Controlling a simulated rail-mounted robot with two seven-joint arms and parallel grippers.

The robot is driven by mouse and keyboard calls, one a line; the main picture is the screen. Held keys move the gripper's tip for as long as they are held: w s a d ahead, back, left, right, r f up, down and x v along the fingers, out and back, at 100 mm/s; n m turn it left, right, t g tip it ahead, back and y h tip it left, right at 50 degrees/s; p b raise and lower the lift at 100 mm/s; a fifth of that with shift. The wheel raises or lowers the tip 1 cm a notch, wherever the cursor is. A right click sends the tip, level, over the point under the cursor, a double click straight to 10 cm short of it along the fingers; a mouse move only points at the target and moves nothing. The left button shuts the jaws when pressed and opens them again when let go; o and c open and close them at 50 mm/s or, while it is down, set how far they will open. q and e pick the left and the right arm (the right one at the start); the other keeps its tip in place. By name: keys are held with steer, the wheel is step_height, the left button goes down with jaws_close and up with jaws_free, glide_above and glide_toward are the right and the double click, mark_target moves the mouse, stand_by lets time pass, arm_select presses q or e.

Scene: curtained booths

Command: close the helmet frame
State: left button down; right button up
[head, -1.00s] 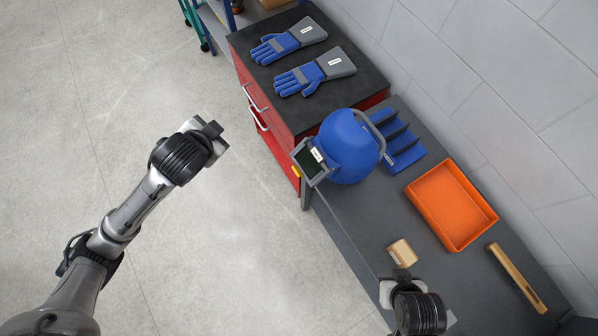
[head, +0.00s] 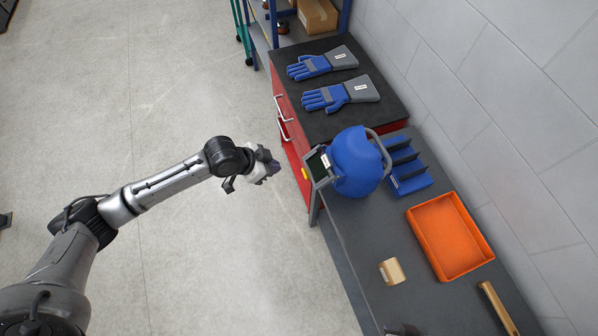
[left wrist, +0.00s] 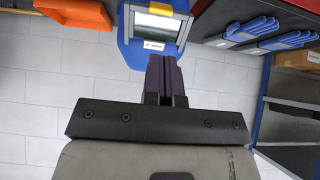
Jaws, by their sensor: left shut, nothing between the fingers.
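The blue welding helmet (head: 357,165) sits on the grey bench with its front facing left, toward my left arm. Its grey frame (head: 312,168) with a dark window is at the helmet's front, beside the bench edge, with a yellow tab (head: 306,174) on it. I cannot tell exactly how far the frame stands off the shell. In the left wrist view the frame (left wrist: 182,33) and yellow tab (left wrist: 163,10) are just beyond the fingertips. My left gripper (head: 275,169) is shut and empty, left of the frame and apart from it. My right gripper (head: 401,329) barely shows at the bottom edge.
A blue rack (head: 410,183) stands right of the helmet. An orange tray (head: 411,226), a small tan block (head: 392,271) and a wooden-handled tool (head: 497,307) lie along the bench. Two blue-grey gloves (head: 340,93) lie on the red cabinet.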

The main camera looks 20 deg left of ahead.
mark_target(304, 174)
arm_select(q)
steer(key=p+x, duration=0.2)
steer(key=x, duration=0.9)
steer(key=shift+w+d+f, duration=0.15)
steer(key=shift+d+f, duration=0.05)
